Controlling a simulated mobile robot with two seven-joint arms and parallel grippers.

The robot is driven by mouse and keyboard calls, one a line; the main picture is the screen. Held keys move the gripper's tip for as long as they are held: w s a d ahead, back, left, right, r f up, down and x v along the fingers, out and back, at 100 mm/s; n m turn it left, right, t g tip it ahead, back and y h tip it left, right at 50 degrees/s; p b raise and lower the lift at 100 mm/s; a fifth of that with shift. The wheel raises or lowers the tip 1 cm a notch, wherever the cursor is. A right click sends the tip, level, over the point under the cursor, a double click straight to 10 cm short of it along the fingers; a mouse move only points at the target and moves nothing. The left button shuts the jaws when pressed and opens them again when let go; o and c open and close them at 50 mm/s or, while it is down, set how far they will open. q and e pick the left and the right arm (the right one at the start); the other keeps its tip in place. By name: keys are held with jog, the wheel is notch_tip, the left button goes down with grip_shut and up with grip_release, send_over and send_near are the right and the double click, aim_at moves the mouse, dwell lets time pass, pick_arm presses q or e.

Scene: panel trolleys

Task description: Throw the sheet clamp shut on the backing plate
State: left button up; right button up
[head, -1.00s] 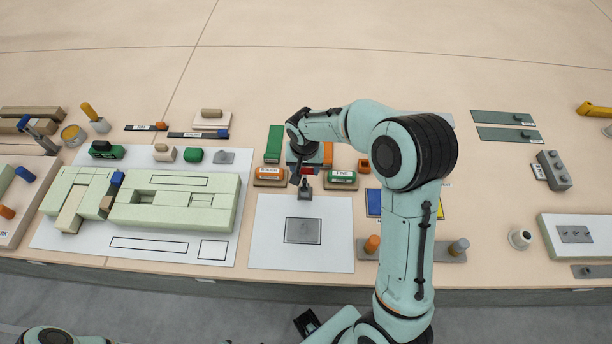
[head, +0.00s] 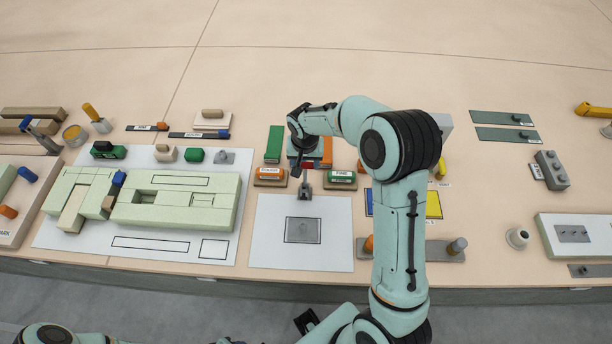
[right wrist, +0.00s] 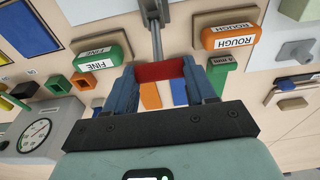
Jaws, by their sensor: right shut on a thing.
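The sheet clamp (head: 305,191) is a small grey clamp at the back edge of a white sheet, with a thin metal lever (right wrist: 156,42) ending in a red grip (right wrist: 160,72). My right gripper (head: 302,163) is behind the clamp in the head view. In the right wrist view, its blue fingers (right wrist: 160,88) are shut on the red grip, one on each side. A grey plate (head: 302,230) with a small knob lies in an outlined rectangle on the white sheet, in front of the clamp. Whether the clamp's foot touches anything is too small to tell. My left gripper is not seen.
Orange ROUGH (head: 270,173) and green FINE (head: 342,176) blocks flank the clamp closely. A pale green block assembly (head: 180,204) lies to the left. A grey rail with pegs (head: 440,250) is at the right front, near my arm.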

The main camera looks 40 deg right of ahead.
jog(key=shift+w+d+f, duration=0.25)
jog(key=shift+w+d, duration=0.2)
jog(key=shift+w, duration=0.1)
jog(key=shift+d+f, duration=0.1)
jog(key=shift+w+d+f, duration=0.45)
jog(key=shift+w+f, duration=0.05)
jog(key=shift+w, duration=0.1)
jog(key=shift+f, duration=0.1)
jog(key=shift+w+d+f, duration=0.4)
jog(key=shift+w+f, duration=0.05)
jog(key=shift+f, duration=0.3)
